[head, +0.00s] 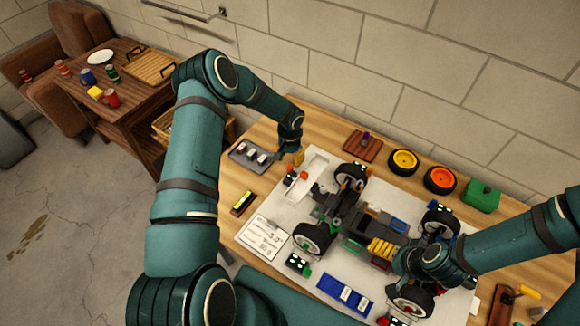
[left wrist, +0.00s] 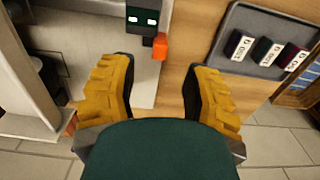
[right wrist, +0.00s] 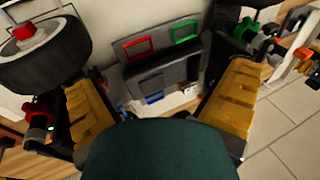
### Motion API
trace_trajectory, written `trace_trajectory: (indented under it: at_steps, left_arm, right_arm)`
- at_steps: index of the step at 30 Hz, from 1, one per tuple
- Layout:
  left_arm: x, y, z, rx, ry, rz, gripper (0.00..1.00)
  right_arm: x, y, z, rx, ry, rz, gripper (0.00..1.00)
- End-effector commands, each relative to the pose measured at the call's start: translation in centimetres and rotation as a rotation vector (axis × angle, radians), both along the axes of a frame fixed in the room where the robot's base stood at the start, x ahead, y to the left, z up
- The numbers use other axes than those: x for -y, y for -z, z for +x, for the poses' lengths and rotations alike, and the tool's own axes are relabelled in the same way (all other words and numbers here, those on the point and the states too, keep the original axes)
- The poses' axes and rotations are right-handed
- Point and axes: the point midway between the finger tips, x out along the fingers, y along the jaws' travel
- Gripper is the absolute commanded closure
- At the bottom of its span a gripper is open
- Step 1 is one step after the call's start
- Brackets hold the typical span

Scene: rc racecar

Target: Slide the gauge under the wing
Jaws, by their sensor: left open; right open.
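A grey tray (head: 252,154) holds small labelled blocks (left wrist: 267,53), which may be the gauges; I cannot tell which is meant. A white wing-like piece (head: 316,172) lies at the car's upper-left end. A white structure (left wrist: 22,75) at the left of the left wrist view may be part of it. My left gripper (head: 299,157) is open and empty, between the tray and the white piece; its fingers (left wrist: 157,85) also show close up. My right gripper (head: 382,250) is open over the car (head: 350,220). In the right wrist view its fingers (right wrist: 165,95) flank a dark panel (right wrist: 165,70).
A black block with an orange tab (head: 291,177) is near my left gripper. A yellow and black item (head: 243,202), a printed sheet (head: 262,237) and a blue tray (head: 344,296) lie nearby. Loose wheels (head: 403,161) and a green box (head: 482,194) stand along the back.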

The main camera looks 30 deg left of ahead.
Motion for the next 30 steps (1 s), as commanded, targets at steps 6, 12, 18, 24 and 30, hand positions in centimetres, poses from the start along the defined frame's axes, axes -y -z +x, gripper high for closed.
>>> trace_trajectory:
  at_steps: [6, 12, 18, 24, 30]
  left_arm:
    - [0.0, 3.7, 0.0, 0.000, 0.000, -0.001, 0.52]
    - [0.0, 4.8, 0.0, 0.001, 0.000, 0.000, 0.52]
    - [0.0, 4.9, 0.1, 0.001, 0.000, 0.000, 0.52]
    - [0.0, 4.9, 0.0, 0.001, 0.000, 0.000, 0.81]
    - [0.0, 4.9, 0.0, 0.001, 0.000, 0.000, 1.00]
  right_arm:
    - [0.0, 1.9, 0.0, 0.000, 0.002, -0.002, 0.00]
    - [-0.1, 2.4, 0.0, 0.001, 0.002, -0.003, 0.00]
    - [-0.1, 2.4, 0.0, 0.000, 0.003, -0.004, 0.00]
    - [-0.1, 2.4, 0.0, 0.000, 0.003, -0.004, 0.00]
    - [-0.1, 2.4, 0.0, 0.001, 0.003, -0.003, 0.00]
